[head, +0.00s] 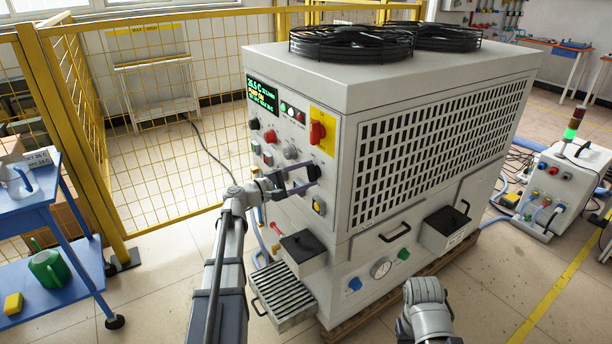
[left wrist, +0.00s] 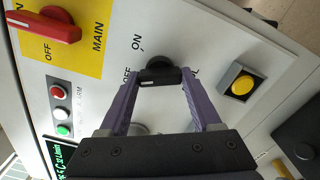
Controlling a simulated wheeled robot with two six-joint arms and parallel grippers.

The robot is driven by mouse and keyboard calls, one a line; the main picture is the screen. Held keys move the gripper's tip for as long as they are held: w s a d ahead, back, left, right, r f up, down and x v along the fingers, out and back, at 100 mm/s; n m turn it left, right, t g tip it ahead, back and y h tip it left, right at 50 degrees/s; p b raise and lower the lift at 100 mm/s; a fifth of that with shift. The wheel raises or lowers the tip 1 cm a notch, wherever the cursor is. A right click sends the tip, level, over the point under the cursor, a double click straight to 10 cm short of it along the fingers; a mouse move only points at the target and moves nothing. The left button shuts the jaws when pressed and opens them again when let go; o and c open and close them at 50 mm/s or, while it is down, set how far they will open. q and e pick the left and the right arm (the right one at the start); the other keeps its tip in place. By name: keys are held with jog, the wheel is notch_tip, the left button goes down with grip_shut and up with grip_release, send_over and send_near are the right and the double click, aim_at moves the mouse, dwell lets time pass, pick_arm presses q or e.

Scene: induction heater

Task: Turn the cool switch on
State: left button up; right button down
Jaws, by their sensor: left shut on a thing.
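The cool switch is a black rotary knob (left wrist: 160,73) on the white machine's front panel, with ON and OFF printed beside it and a partly hidden label ending in "OL". It also shows in the head view (head: 313,172). My left gripper (head: 303,182) reaches it from the left. In the left wrist view, the purple fingers of the left gripper (left wrist: 162,80) are closed on opposite ends of the knob's bar. The bar lies roughly across that picture; which label it points to is not clear. Of my right arm only a grey link shows; its gripper is out of view.
The red main switch (head: 317,131) on its yellow plate is above the knob, and a yellow button (head: 319,206) is below. Other knobs and a green-text display (head: 262,94) are to the left. A blue cart (head: 50,215) stands by the yellow fence.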

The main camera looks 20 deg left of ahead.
pick_arm(q)
jog(key=m, duration=0.6)
jog(key=shift+m, duration=0.4)
dwell(0.5)
jog(key=o, duration=1.4)
jog(key=shift+v, duration=3.95)
